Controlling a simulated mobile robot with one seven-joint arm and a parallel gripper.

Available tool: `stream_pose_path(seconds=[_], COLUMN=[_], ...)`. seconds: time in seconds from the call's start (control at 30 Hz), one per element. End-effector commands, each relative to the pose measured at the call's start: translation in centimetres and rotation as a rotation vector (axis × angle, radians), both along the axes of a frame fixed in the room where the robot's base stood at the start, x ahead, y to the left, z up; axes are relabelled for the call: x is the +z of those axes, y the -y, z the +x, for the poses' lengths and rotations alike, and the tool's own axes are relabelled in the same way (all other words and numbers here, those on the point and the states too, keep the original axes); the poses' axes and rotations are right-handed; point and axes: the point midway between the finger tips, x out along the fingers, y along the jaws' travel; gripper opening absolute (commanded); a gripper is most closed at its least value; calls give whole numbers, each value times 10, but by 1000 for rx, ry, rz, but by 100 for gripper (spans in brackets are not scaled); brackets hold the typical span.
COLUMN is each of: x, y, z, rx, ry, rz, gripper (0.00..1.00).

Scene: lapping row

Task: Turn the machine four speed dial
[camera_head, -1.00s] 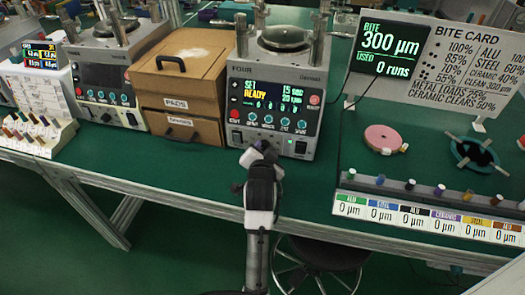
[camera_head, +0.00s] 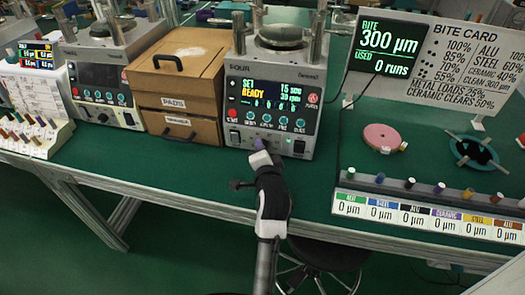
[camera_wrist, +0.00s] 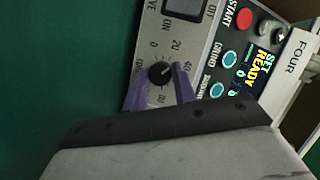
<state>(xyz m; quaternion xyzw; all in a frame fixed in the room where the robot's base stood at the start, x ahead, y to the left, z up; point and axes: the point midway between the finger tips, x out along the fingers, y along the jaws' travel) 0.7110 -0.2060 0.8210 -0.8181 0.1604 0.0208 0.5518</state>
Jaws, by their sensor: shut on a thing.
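Machine four (camera_head: 232,100) is a grey box labelled FOUR at the back edge of the green bench. Its screen (camera_head: 270,93) reads SET, READY, 15 sec and a small rpm number that looks like 39. In the wrist view the speed dial (camera_wrist: 160,72) is a black round knob with a light pointer line, inside a scale marked 0, 20, 40. The pointer lies between 20 and 40. My gripper (camera_wrist: 161,82) has its purple fingers on both sides of the dial, shut on it. In the head view my gripper (camera_head: 262,145) hides the dial.
A brown drawer box (camera_head: 178,90) stands left of machine four, with another machine (camera_head: 100,80) beyond it. To the right are a bite display (camera_head: 385,42), a pink disc (camera_head: 383,137) and a labelled rack (camera_head: 410,198). A stool (camera_head: 318,262) stands below the bench.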

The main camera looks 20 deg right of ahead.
Motion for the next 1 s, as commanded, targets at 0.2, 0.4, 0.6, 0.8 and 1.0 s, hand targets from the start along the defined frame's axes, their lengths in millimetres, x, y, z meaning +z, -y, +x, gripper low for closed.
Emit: stream_pose_path(seconds=[0.2, 0.4, 0.6, 0.8, 1.0], x=[0, 0, 0, 0, 2], y=[0, 0, 0, 0, 1], z=[0, 0, 0, 0, 1], rx=[-1, 0, 0, 0, 0], ry=[1, 0, 0, 0, 0], rz=[1, 0, 0, 0, 0], gripper=[4, 40, 48, 48, 48])
